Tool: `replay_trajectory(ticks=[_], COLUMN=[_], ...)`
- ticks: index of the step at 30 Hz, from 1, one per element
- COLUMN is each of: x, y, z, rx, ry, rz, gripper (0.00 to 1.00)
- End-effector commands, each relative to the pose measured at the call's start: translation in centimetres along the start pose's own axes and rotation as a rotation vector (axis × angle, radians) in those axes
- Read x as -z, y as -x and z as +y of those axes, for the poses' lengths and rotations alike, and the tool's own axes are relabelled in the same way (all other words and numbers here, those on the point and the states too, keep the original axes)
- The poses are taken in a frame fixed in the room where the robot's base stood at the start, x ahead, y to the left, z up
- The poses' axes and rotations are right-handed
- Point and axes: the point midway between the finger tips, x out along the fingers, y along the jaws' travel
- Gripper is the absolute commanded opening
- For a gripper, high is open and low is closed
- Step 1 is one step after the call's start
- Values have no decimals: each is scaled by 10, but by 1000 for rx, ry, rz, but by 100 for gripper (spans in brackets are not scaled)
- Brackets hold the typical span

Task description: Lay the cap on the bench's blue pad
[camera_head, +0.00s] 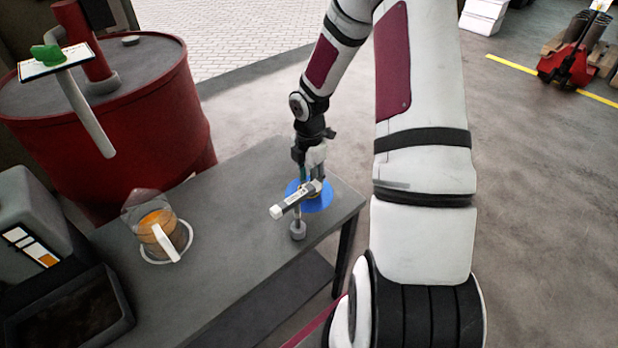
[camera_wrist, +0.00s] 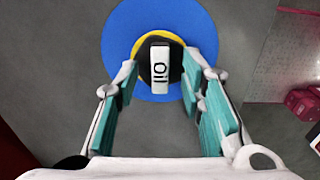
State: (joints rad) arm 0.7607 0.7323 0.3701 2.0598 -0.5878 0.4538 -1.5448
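The blue pad also shows in the head view (camera_head: 320,202), partly covered. My gripper (camera_wrist: 160,75) is open, its teal-lined fingers on either side of the cap's grip with gaps showing. In the head view my gripper (camera_head: 309,172) is low over the pad, and the cap cannot be made out there.
A pale bar on a short post (camera_head: 297,199) stands at the pad's near side on the grey bench (camera_head: 230,235). A clear jug with orange contents (camera_head: 155,228) stands left on the bench. A red drum (camera_head: 110,120) stands behind. The bench between jug and pad is clear.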

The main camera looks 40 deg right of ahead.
Motion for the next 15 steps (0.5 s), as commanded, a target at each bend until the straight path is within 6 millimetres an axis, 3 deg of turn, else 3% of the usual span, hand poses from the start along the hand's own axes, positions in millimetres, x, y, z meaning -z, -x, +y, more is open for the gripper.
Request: replay_trajectory(ticks=[9,15], x=[0,-1], y=[4,32], z=[0,0], rx=[-1,-3], ry=[-1,-2], rz=[0,-3], gripper=[37,37])
